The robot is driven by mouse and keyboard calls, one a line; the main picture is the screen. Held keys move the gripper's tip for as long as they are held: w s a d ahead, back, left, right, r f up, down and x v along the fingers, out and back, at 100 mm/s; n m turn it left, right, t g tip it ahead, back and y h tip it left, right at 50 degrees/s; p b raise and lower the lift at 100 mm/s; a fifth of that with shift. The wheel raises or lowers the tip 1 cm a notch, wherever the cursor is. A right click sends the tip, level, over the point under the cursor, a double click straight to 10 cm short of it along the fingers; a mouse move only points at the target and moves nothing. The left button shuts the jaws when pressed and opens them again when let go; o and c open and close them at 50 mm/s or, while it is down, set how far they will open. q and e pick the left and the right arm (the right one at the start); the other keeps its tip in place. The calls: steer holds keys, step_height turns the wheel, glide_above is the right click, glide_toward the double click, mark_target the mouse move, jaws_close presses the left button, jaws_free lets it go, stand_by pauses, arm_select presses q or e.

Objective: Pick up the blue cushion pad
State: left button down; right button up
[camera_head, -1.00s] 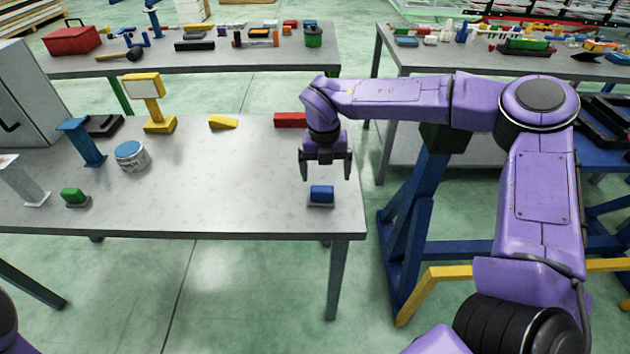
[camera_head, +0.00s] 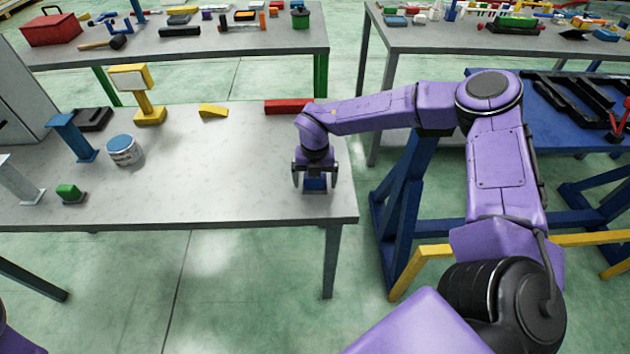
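The blue cushion pad (camera_head: 315,184) lies near the right end of the grey table (camera_head: 230,187). My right gripper (camera_head: 315,183) is lowered over it, with one finger on each side of the pad. The fingers look spread apart, and I cannot tell whether they touch the pad. The gripper body hides the pad's top. My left gripper is not in view; only a bit of purple shows at the lower left edge.
A red block (camera_head: 287,106) lies behind the gripper. The middle of the table is clear.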

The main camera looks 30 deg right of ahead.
steer(key=c, duration=0.9)
steer(key=shift+c, duration=0.2)
step_height(320, 180, up, 9)
steer(key=shift+r+b, duration=0.15)
steer(key=shift+b, duration=1.1)
steer(key=shift+r, duration=0.35)
